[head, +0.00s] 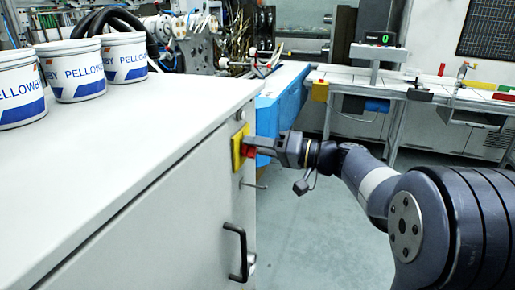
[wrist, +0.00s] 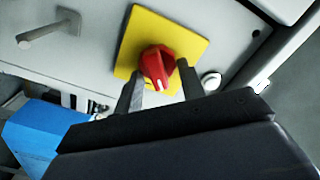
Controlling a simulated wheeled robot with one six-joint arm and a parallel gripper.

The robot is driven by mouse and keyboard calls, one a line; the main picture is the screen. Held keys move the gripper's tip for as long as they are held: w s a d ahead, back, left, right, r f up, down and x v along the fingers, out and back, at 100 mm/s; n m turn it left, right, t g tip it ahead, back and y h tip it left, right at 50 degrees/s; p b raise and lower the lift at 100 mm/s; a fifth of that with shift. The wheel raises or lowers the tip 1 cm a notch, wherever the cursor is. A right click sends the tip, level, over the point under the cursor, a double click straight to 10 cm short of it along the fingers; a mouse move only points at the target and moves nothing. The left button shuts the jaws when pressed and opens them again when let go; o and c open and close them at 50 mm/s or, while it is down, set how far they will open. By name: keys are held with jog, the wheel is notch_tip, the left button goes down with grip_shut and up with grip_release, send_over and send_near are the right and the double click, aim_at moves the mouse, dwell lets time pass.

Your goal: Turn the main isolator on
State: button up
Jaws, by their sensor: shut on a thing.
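The main isolator is a red rotary knob (wrist: 157,66) on a square yellow plate (wrist: 187,40), fixed to the cabinet's side face. In the head view the yellow plate (head: 237,147) shows at the cabinet's upper right edge, and part of the red knob (head: 249,151) shows beside my gripper. My gripper (head: 262,147) reaches it from the right. In the wrist view the fingers of my gripper (wrist: 158,86) stand on both sides of the knob, shut on it. A white mark on the knob points toward my gripper's palm. Finger contact is partly hidden.
A black handle (head: 238,252) and a small rod-like lever (head: 254,186) stick out of the cabinet (head: 190,190) below the isolator. White tubs (head: 75,72) stand on its top. A blue cabinet (head: 280,100) and a conveyor table (head: 400,88) stand behind. Grey floor is clear right of the cabinet.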

jog(key=shift+w+d+f+m+p, duration=0.15)
jog(key=shift+m+p, duration=0.2)
jog(key=shift+m, duration=1)
jog(key=shift+s+a+f+m+p, duration=0.1)
jog(key=shift+m+p, duration=0.25)
jog(key=shift+m, duration=1.05)
jog(key=shift+w+d+f+m+p, duration=0.15)
jog(key=shift+m+p, duration=0.2)
jog(key=shift+m, duration=1)
jog(key=shift+a, duration=0.1)
jog(key=o, duration=1)
jog(key=v, duration=1.1)
jog(key=shift+a, duration=0.15)
